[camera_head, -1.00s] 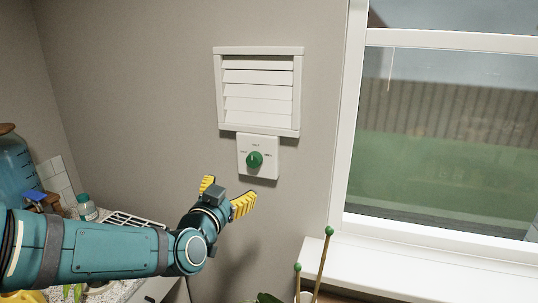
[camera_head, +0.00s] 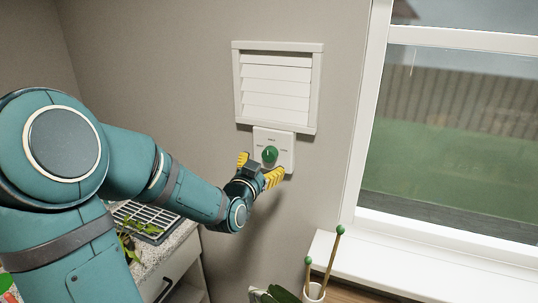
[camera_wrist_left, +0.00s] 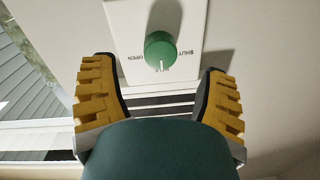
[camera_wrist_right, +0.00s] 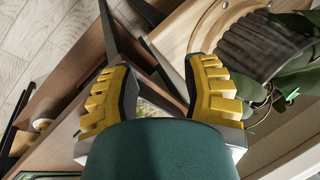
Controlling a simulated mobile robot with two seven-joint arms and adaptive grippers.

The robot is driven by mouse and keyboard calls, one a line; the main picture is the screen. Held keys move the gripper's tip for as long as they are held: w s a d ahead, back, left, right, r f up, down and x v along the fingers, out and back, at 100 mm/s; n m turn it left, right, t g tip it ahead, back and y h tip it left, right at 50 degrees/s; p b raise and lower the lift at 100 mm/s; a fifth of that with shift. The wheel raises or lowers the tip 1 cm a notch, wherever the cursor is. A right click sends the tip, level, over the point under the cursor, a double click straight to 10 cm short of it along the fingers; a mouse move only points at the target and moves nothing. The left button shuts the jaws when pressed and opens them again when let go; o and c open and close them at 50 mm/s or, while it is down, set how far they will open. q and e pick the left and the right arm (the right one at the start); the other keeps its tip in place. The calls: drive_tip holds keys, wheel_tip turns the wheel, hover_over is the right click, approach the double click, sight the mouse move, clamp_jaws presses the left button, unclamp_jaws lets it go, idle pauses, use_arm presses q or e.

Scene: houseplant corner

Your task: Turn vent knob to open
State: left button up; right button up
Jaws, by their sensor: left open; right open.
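The green round vent knob (camera_head: 270,155) sits on a white square plate (camera_head: 287,139) on the wall, just below the white slatted vent (camera_head: 277,87). In the left wrist view the knob (camera_wrist_left: 161,50) has a pale pointer line aimed at a middle mark, between the words OPEN and SHUT. My left gripper (camera_head: 259,168) is open, with its yellow fingers just below and to either side of the knob. No contact with the knob shows. My right gripper (camera_wrist_right: 163,95) is open and empty, seen only in its own wrist view.
A window with a white sill (camera_head: 430,262) is on the right. Green-tipped stakes (camera_head: 339,230) stand in a pot below it. A counter with a dark rack (camera_head: 146,219) is at the lower left. In the right wrist view a dark ribbed pot (camera_wrist_right: 262,45) and leaves are near.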

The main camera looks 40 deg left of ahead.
sight(268, 157)
use_arm(q)
drive_tip(key=shift+x, duration=2.8)
drive_tip(key=shift+s, duration=0.1)
drive_tip(key=c, duration=1.2)
